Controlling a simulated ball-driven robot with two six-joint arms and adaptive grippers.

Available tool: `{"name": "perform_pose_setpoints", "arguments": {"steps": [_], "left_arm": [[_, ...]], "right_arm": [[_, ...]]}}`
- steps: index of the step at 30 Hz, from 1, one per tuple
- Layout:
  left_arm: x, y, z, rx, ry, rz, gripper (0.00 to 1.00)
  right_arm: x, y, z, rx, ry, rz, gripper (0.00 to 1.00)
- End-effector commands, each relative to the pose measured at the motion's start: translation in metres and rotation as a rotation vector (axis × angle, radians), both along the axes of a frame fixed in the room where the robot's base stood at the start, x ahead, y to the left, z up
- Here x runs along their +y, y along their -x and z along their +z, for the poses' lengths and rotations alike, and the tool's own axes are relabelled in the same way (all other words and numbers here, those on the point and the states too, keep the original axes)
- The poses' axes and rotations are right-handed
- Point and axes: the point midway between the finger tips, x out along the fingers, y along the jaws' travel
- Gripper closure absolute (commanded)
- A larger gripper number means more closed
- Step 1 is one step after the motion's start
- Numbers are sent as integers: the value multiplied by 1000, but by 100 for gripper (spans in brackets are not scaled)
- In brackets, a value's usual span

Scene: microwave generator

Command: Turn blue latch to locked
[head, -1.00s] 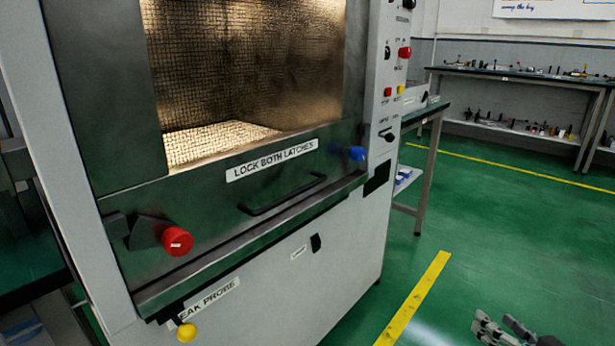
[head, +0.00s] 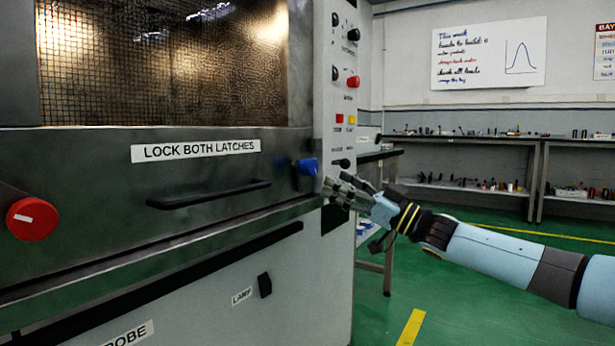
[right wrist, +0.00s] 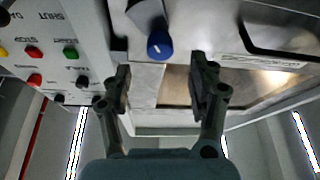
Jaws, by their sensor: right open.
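The blue latch knob (head: 307,167) sits at the right end of the dark door panel, beside the control column. It also shows in the right wrist view (right wrist: 160,44), ahead of the fingers and between their lines. The red latch knob (head: 33,218) is at the left end of the panel. A label between them reads "LOCK BOTH LATCHES" (head: 196,150). My right gripper (head: 335,190) is open and empty, just right of and slightly below the blue knob, apart from it in the right wrist view. My left gripper is not in view.
A black door handle (head: 208,194) runs below the label. The control column (head: 346,80) with several knobs and buttons stands right of the door. A bench (head: 380,157) is behind my right gripper, and shelves (head: 465,160) line the back wall. Green floor is open at right.

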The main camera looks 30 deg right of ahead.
Motion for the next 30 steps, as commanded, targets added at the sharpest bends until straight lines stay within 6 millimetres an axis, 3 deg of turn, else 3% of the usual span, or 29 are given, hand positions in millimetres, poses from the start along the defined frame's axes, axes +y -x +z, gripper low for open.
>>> {"name": "perform_pose_setpoints", "arguments": {"steps": [6,12,24,30], "left_arm": [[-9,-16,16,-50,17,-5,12],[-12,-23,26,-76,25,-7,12],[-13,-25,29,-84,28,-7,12],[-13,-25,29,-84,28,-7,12]], "right_arm": [[19,-39,13,-1,-2,0,41],[30,-62,26,0,-2,-1,41],[34,-69,30,1,-1,-2,41],[34,-69,30,1,-1,-1,66]]}}
